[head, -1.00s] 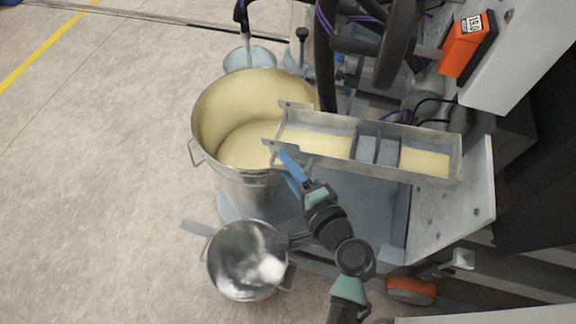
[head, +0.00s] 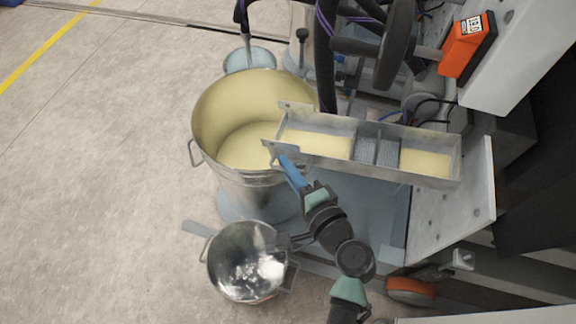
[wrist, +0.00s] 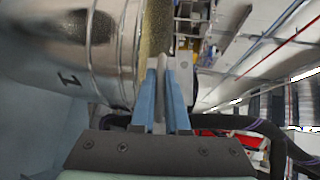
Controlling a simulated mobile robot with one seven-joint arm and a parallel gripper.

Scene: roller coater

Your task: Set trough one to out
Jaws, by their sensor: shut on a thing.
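The trough (head: 390,177) is a long grey metal channel with cream liquid in its end sections and grey dividers between. Its left end juts over the rim of a large metal bucket (head: 240,187) with cream liquid in it. My gripper (head: 283,161) is at the trough's lower left corner, its blue fingers pointing up and left. In the wrist view my gripper (wrist: 165,105) is shut on a thin grey upright edge, which appears to be part of the trough's end. The bucket's side fills the left of that view. The exact contact is partly hidden by the fingers.
Machine parts, hoses and an orange box (head: 467,44) crowd the upper right. Open floor (head: 90,190) lies to the left.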

